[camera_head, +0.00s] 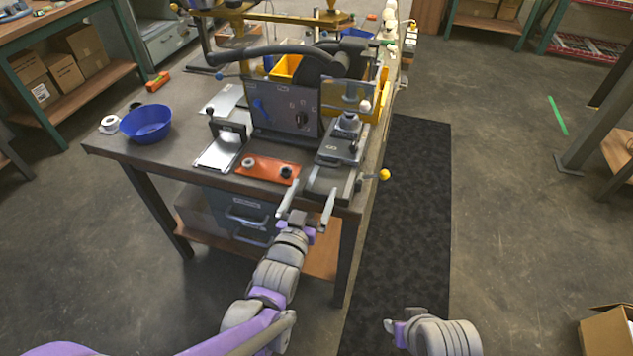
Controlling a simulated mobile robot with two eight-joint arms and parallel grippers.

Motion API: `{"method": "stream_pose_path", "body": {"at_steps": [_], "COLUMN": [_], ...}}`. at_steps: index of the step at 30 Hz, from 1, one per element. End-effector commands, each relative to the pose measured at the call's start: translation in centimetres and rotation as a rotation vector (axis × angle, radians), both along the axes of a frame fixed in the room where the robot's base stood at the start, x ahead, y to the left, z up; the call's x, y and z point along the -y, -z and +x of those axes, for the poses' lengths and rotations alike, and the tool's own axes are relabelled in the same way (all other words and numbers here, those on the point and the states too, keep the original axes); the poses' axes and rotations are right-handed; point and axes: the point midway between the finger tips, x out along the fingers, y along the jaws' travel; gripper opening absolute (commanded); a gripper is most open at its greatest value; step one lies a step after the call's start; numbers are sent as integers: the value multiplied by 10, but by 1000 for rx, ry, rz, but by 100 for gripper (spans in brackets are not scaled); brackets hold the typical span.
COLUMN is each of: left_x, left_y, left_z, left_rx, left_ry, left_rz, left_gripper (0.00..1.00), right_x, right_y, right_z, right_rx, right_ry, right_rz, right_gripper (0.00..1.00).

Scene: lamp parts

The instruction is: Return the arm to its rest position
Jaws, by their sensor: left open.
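My left arm reaches up from the bottom left. Its gripper (309,201) is open, with two pale fingers spread apart and nothing between them. It is at the table's near edge, just in front of the grey machine base (326,182). I cannot tell how high it is or whether it touches the table. My right gripper (393,326) shows at the bottom, over the dark mat, and only a small part of it is visible. I cannot see whether its fingers are apart.
The worktable (190,155) bears a grey machine with a dial (287,108), an orange plate (265,168), a blue bowl (146,124) and a white roll (110,125). A yellow knob (384,175) juts past its right edge. The dark mat (410,220) is clear; a cardboard box (606,332) stands bottom right.

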Motion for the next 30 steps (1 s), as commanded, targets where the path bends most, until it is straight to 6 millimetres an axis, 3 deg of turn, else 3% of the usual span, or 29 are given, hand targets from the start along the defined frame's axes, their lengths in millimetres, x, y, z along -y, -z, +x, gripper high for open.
{"method": "stream_pose_path", "body": {"at_steps": [15,19,23,25,30], "left_x": [-1,-9,-38,-61,-115], "left_y": [0,2,12,22,51], "left_z": [-2,-5,-19,-37,-102], "left_rx": [-1,-41,-181,-298,-605], "left_ry": [0,-13,-54,-87,-166], "left_rz": [-1,12,52,81,138], "left_gripper": [100,100,100,100,100], "right_x": [0,0,0,0,0], "right_y": [0,0,0,0,0], "right_z": [0,0,0,0,0], "right_rx": [0,0,0,0,0], "right_ry": [0,0,0,0,0], "right_rz": [0,0,0,0,0], "right_gripper": [46,46,46,46,46]}}
